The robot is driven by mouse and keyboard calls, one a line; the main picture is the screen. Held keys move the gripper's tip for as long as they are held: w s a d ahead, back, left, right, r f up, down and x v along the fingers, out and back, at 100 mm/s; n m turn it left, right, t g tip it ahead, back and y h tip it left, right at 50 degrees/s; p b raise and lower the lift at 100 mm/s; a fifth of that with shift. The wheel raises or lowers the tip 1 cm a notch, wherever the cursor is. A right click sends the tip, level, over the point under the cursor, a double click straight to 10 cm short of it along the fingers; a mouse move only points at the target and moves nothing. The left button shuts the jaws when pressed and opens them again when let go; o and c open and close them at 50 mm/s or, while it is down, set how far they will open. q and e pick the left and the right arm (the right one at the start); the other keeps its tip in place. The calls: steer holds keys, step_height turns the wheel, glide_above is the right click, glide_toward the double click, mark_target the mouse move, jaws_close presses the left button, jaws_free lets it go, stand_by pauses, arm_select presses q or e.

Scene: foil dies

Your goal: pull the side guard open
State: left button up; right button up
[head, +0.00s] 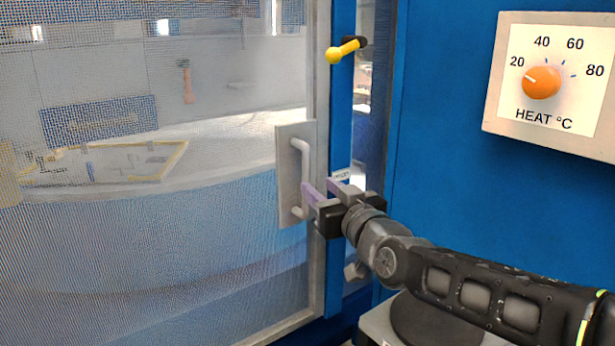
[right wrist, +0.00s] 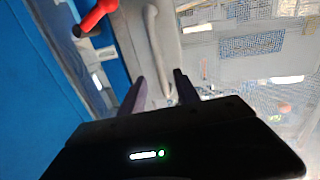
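The side guard is a mesh panel (head: 150,240) in a grey frame, filling the left of the head view. A pale plate (head: 284,190) on its right edge carries a light D-shaped handle (head: 305,158). The handle also shows in the right wrist view (right wrist: 155,40). My right gripper (head: 319,185) is at the handle's lower part, its purple fingers apart. In the right wrist view (right wrist: 158,80) the handle's bar runs into the space between the fingers; neither finger clearly touches it. My left gripper is not in view. I cannot tell whether the guard is fully closed.
A yellow lever (head: 345,49) with a dark pivot sits on the blue post, above the gripper, its tip near the guard's edge. A red lever (right wrist: 95,17) shows in the wrist view. A heat dial (head: 541,82) is on the blue wall at right.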

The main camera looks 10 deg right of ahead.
mark_target(308, 178)
steer(key=w, duration=0.3)
steer(key=w+a, duration=0.1)
steer(key=w, duration=0.3)
steer(key=shift+w+a+p, duration=0.15)
steer(key=shift+a+p, duration=0.05)
steer(key=shift+p, duration=0.2)
steer(key=shift+c, duration=0.5)
jaws_close()
steer(key=shift+f, duration=0.1)
stand_by(0.4)
